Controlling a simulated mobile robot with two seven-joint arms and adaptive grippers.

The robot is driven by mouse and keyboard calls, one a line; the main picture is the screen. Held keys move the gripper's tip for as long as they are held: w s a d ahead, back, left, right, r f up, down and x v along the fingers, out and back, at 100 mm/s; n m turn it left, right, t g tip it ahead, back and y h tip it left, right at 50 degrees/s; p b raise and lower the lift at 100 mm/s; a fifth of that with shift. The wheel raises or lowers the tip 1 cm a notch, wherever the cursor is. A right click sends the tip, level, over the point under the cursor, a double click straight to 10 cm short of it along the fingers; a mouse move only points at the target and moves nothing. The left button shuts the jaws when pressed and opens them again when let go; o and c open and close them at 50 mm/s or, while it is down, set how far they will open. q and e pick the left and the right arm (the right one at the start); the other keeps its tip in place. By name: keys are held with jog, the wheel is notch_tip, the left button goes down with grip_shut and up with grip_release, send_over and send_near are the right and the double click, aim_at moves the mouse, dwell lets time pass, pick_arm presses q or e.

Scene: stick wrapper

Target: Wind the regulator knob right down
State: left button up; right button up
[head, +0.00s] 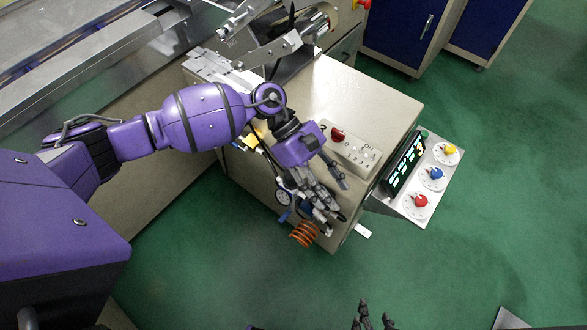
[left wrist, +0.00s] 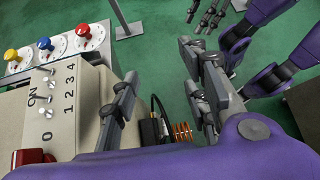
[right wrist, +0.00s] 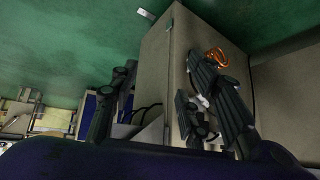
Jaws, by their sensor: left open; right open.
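My left gripper (head: 328,196) is open beside the near side of the beige cabinet (head: 365,88), above air fittings. These include a round gauge (head: 283,198), a blue part (head: 285,215) and a coiled orange hose (head: 303,235). In the left wrist view, a black fitting (left wrist: 153,130) and the orange coil (left wrist: 182,132) show between the spread fingers. The regulator knob cannot be made out clearly; the fingers and arm partly cover that area. My right gripper (head: 372,316) is open and empty at the bottom edge of the head view, well apart from the cabinet.
A switch box (head: 350,152) with a red switch sits on the cabinet. A side panel holds a display (head: 405,163) and yellow (head: 449,150), blue (head: 432,173) and red (head: 420,201) knobs. Green floor (head: 460,270) is free in front and right.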

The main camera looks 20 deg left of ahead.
aim_at(291, 176)
pick_arm(q)
jog(key=w+a+m+t+y, duration=0.1)
jog(key=w+a+m+y, duration=0.55)
jog(key=a, duration=0.65)
jog(key=shift+n, duration=0.75)
jog(key=x, duration=0.4)
jog(key=w+x, duration=0.1)
jog(key=x, duration=0.1)
jog(key=shift+s+d+f, duration=0.1)
jog(key=shift+d+f, duration=0.15)
pick_arm(e)
jog(key=s+d+h, duration=0.1)
jog(key=s+d, duration=0.3)
jog(key=d, duration=0.1)
jog(key=shift+s, duration=0.15)
pick_arm(q)
jog(key=c, duration=1.1)
pick_arm(e)
jog(key=shift+a, duration=0.1)
